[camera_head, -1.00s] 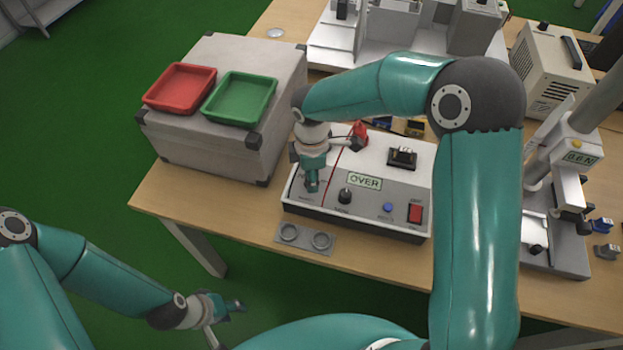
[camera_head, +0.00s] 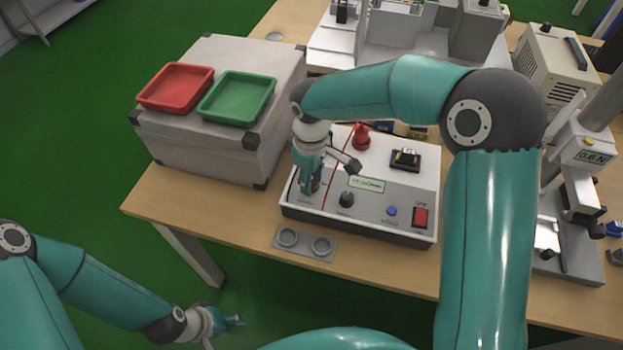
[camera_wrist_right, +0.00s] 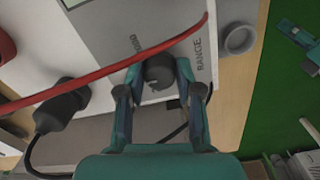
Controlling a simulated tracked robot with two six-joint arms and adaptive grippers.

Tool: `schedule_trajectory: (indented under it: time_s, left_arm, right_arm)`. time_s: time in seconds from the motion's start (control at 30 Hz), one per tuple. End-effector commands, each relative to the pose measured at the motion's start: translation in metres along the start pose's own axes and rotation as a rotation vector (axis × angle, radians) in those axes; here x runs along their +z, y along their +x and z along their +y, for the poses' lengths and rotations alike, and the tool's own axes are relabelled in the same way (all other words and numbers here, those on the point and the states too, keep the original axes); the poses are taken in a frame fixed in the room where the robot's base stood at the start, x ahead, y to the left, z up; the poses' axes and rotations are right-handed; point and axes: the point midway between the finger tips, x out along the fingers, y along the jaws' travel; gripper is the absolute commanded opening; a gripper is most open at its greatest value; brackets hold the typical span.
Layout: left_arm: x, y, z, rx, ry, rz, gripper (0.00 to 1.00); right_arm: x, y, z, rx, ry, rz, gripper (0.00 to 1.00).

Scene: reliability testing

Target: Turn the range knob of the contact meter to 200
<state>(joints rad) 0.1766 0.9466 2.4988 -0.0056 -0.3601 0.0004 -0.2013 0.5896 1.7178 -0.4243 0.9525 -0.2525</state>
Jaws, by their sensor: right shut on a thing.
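The contact meter (camera_head: 395,190) is a white and grey box on the wooden table. Its small display (camera_head: 366,184) shows small text that I cannot read surely. My right gripper (camera_head: 309,190) points down at the left of the meter's front panel. In the right wrist view, my right gripper (camera_wrist_right: 158,80) is shut on the dark range knob (camera_wrist_right: 158,70), with the word RANGE printed beside it. The gripper hides this knob in the head view, and I cannot read its setting. My left gripper (camera_head: 234,321) hangs low at the left, away from the table; its jaws are too small to judge.
A red cable (camera_wrist_right: 110,66) crosses close to the fingers. Another dark knob (camera_head: 346,200), a blue button (camera_head: 391,211) and a red switch (camera_head: 420,216) are on the panel. A grey case (camera_head: 200,145) stands left.

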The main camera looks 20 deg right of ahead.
Motion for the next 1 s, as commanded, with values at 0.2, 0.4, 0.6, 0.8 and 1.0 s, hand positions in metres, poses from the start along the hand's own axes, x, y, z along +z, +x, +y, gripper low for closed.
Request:
schedule_trajectory:
  time_s: [0.2, 0.4, 0.6, 0.8, 1.0]
  left_arm:
    - [0.0000, 0.0002, -0.0001, 0.000, 0.000, 0.000, 0.40]
    - [0.0000, 0.0001, 0.0000, 0.000, 0.000, 0.000, 0.40]
    - [0.0000, 0.0001, 0.0000, 0.000, 0.000, 0.000, 0.40]
    - [0.0000, 0.0002, -0.0001, 0.000, 0.000, 0.000, 0.40]
    - [-0.0001, -0.0003, 0.0001, 0.000, 0.000, 0.000, 0.40]
  right_arm:
    - [-0.0011, -0.0020, 0.0016, 0.004, 0.011, 0.005, 0.00]
    - [-0.0011, -0.0021, 0.0018, 0.005, 0.010, 0.005, 0.00]
    - [-0.0007, -0.0016, 0.0014, 0.004, 0.009, 0.004, 0.60]
    - [-0.0003, -0.0008, 0.0008, 0.002, 0.008, 0.002, 0.60]
    - [-0.0009, -0.0078, 0.0012, 0.003, 0.009, 0.004, 0.60]
